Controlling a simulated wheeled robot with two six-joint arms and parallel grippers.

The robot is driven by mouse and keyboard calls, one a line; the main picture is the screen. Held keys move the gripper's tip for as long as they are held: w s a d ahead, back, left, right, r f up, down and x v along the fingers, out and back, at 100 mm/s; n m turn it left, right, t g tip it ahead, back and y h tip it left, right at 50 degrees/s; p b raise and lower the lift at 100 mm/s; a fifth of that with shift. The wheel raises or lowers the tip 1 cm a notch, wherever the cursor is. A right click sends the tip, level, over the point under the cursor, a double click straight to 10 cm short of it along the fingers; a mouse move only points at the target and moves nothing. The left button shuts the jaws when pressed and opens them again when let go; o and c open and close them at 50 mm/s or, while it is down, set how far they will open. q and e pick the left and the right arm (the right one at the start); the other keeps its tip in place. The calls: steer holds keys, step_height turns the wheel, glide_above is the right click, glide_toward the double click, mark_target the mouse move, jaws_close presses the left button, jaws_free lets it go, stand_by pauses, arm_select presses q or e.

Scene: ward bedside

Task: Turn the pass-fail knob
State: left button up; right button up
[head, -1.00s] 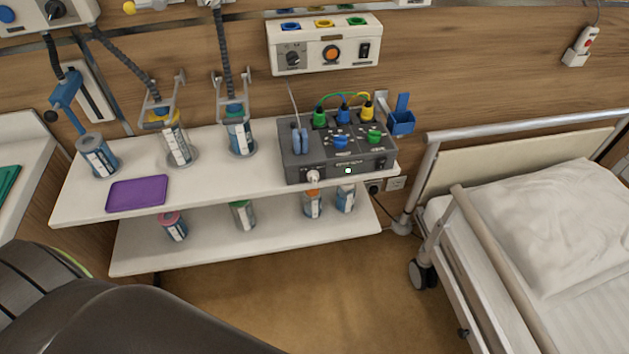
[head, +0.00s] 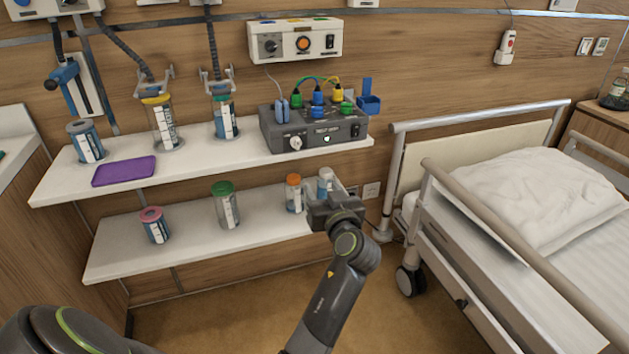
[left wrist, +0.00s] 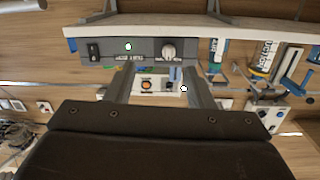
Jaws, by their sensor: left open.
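A dark grey tester box (head: 350,130) stands on the upper shelf. Its front carries a white round knob (head: 296,142) at the left, a lit green indicator and a dark switch. Labels are too small to read. My left gripper (head: 332,197) is open and empty, below and in front of the box, near the lower shelf's right end. In the left wrist view the white knob (left wrist: 169,50) shows beyond and between the spread fingers (left wrist: 160,78), apart from them. That view looks upside down. My right gripper is not in view.
The white upper shelf (head: 60,188) also holds jars and a purple pad (head: 124,171). The lower shelf (head: 115,255) holds several jars, some close to my gripper. A bed (head: 520,240) stands at the right. A wall panel (head: 296,39) has another, black knob.

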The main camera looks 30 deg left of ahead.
arm_select(q)
step_height(320, 180, up, 3)
steer(key=s+n+y, duration=0.1)
steer(key=s+n, duration=0.1)
glide_toward(298, 147)
steer(key=p+x, duration=0.1)
steer(key=x, duration=0.8)
steer(key=shift+w+a, duration=0.1)
steer(key=shift+w, duration=0.05)
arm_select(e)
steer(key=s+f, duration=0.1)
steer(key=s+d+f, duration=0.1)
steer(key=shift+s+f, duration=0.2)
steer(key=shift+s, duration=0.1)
arm_select(q)
steer(key=shift+m, duration=0.3)
steer(key=c, duration=1)
